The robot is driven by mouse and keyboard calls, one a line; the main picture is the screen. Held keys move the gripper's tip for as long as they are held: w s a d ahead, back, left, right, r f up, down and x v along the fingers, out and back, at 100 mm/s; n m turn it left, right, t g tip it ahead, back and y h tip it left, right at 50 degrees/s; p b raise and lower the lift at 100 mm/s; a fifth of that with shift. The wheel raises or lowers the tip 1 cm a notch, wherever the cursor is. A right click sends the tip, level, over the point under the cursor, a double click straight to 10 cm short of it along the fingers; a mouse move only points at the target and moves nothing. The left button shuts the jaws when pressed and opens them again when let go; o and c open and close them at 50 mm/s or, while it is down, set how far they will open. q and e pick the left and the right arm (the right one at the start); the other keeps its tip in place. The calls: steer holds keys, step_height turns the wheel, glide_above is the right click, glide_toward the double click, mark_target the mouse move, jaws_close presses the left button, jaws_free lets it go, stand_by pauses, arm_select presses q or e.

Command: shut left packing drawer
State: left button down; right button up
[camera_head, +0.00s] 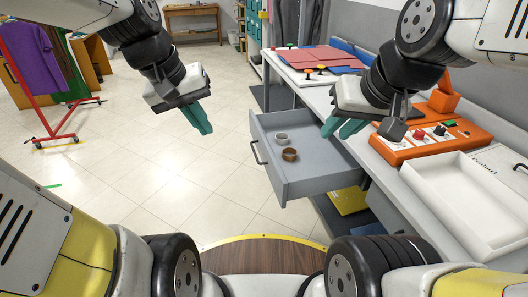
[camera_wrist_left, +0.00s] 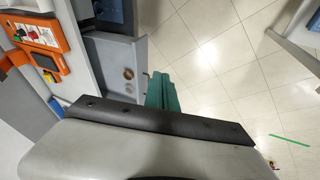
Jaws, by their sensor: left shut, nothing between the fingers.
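The grey packing drawer (camera_head: 306,177) stands pulled out from the workbench (camera_head: 382,179), with its handle (camera_head: 259,153) facing left. Two small rings or rolls, one grey (camera_head: 281,138) and one brown (camera_head: 290,154), lie inside it. The drawer also shows in the left wrist view (camera_wrist_left: 138,57). My left gripper (camera_head: 203,127) is shut and empty, in the air to the left of the drawer and apart from it. Its teal fingers show in the left wrist view (camera_wrist_left: 161,92). My right gripper (camera_head: 343,129) is above the drawer's right side by the bench edge; its teal fingers look close together, but any gap is unclear.
An orange control panel (camera_head: 421,146) and a white tray (camera_head: 468,200) sit on the bench at right. Red and blue pads (camera_head: 326,57) lie at its far end. A clothes rack (camera_head: 47,128) stands at left. The tiled floor (camera_head: 180,185) left of the drawer is clear.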

arm_select(q)
steer(key=w+d+f+n+g+h, duration=0.1)
steer(key=w+f+n+g+h, duration=0.25)
steer(key=w+f, duration=0.5)
steer(key=n+t+h, duration=0.5)
steer(key=n+h, duration=0.6)
steer(key=n, duration=0.5)
glide_toward(272, 174)
steer(key=shift+g, duration=0.25)
steer(key=x, duration=0.7)
steer(key=shift+w+a, duration=0.1)
steer(key=shift+w, duration=0.05)
